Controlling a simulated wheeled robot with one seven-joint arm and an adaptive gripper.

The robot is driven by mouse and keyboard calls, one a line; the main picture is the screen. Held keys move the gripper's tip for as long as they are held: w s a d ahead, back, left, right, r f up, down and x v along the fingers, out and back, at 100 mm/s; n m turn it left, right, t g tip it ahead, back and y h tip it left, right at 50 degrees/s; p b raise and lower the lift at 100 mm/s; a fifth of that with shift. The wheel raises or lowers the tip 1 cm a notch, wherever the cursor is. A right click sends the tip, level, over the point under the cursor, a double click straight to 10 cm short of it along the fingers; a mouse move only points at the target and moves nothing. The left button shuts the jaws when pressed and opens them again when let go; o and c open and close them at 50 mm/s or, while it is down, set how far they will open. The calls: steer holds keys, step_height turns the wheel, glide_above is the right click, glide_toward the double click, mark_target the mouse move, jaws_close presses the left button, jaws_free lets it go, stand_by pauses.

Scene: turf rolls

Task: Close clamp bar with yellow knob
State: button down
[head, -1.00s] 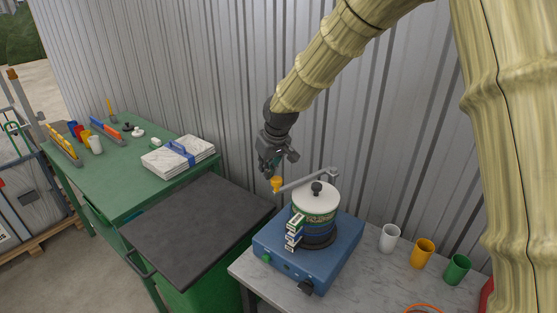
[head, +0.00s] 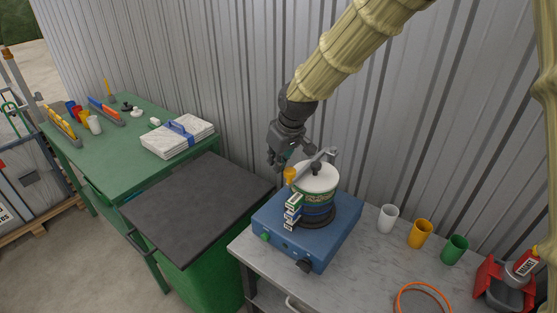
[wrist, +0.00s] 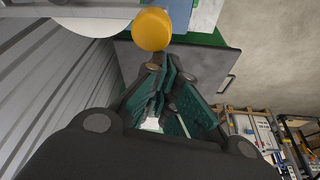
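The clamp bar (head: 316,160) is a grey arm pivoted on a post behind a can (head: 318,200) with a white lid. The can stands on a blue machine (head: 272,222). The bar's yellow knob (head: 290,174) is at its free end, left of the lid; the bar lies across the lid's back left side, not over its black centre knob. My gripper (head: 277,162) is just behind and left of the yellow knob. In the wrist view, the yellow knob (wrist: 152,30) is outside the fingers (wrist: 172,80), which are empty with a narrow gap. Contact with the knob is unclear.
White, orange and green cups (head: 421,234) stand right of the machine on the grey bench. A corrugated metal wall (head: 230,80) is close behind my arm. A dark lid (head: 200,205) and a green table (head: 100,150) with tools lie left.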

steer(key=shift+s+f, duration=0.1)
steer(key=shift+f, duration=0.15)
